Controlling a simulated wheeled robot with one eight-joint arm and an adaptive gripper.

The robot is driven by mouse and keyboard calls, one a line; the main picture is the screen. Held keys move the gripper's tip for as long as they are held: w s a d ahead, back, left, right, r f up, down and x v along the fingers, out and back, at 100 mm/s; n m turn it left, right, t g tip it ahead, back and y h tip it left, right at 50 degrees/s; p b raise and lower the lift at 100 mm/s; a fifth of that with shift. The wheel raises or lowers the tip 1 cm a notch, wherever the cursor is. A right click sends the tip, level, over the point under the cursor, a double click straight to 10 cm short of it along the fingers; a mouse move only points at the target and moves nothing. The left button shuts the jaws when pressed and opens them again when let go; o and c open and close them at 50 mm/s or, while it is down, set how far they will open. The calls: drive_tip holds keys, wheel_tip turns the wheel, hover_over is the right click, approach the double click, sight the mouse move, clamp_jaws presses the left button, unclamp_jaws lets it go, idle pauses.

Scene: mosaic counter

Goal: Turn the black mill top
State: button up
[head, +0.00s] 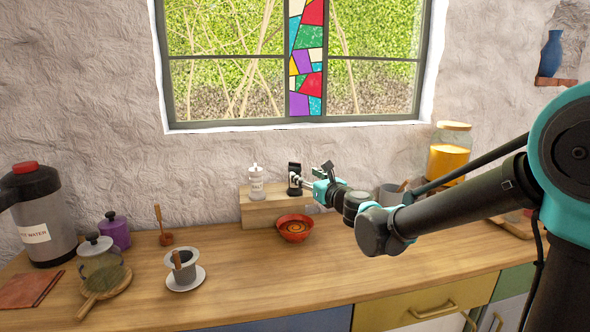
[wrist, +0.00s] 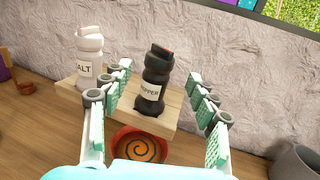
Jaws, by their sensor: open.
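The black pepper mill (wrist: 155,83) stands upright on a small wooden riser, with a "PEPPER" label on its body and its black top (wrist: 160,51) uncovered in the wrist view. In the head view the mill (head: 294,178) is at the right part of the riser, beside my gripper (head: 310,182). My gripper (wrist: 160,100) is open in the wrist view, with its two fingers to the left and right of the mill. I see no contact between the fingers and the mill.
A white salt mill (head: 256,182) stands left of the pepper mill on the wooden riser (head: 262,213). A red bowl (head: 295,237) sits in front of the riser. A grey cup (head: 390,195) and a yellow-filled jar (head: 449,152) are to the right.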

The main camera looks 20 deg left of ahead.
sight(297, 170)
drive_tip(key=x, duration=0.8)
drive_tip(key=c, duration=1.2)
drive_tip(key=shift+m+t+h, duration=0.4)
drive_tip(key=shift+t, duration=0.1)
